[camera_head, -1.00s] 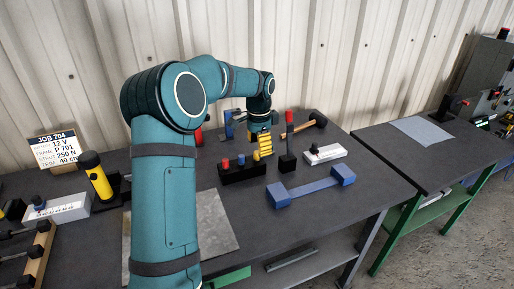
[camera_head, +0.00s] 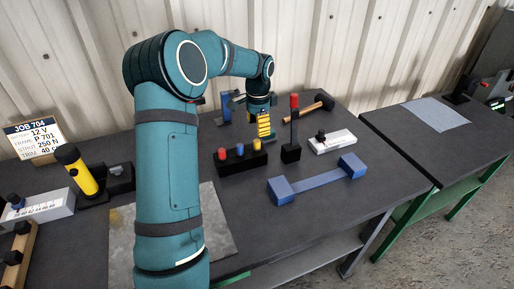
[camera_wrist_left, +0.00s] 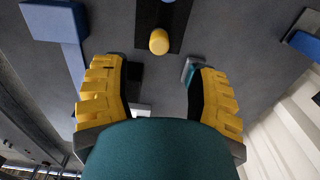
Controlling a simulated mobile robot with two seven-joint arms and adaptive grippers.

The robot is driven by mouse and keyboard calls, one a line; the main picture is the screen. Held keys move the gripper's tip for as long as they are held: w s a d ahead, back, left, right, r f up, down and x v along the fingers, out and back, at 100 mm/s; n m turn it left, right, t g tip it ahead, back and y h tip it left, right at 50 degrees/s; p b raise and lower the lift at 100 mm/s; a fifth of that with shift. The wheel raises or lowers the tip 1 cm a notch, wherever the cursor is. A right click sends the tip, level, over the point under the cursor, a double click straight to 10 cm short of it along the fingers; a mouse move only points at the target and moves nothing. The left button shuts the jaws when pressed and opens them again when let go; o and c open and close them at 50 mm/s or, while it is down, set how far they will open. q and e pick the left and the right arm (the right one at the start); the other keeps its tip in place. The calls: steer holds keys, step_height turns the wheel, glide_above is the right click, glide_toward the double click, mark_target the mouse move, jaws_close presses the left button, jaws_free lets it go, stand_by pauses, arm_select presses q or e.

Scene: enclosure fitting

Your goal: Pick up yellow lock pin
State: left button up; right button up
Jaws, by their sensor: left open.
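The yellow lock pin (camera_head: 257,145) stands upright at the right end of a black block (camera_head: 229,169), in line with a blue pin (camera_head: 240,149) and a red pin (camera_head: 221,154). My left gripper (camera_head: 264,131) is open and empty, its yellow-padded fingers pointing down close to the yellow pin. In the left wrist view the yellow pin (camera_wrist_left: 159,41) shows beyond the fingertips, about midway between the two fingers (camera_wrist_left: 156,64), with no contact visible. My right gripper is not in view.
A black post with a red top (camera_head: 294,101) stands close right of the block. A blue bar with block ends (camera_head: 318,187) lies in front. A yellow-and-black cylinder (camera_head: 82,177) leans at left.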

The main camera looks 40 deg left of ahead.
mark_target(257, 140)
arm_select(q)
step_height(257, 140, down, 3)
steer(key=shift+r, duration=0.1)
steer(key=f+b, duration=0.1)
steer(key=f, duration=0.3)
steer(key=shift+s+f+b, duration=0.2)
steer(key=shift+f+b, duration=0.05)
steer(key=shift+b, duration=0.1)
steer(key=shift+f, duration=0.45)
jaws_close()
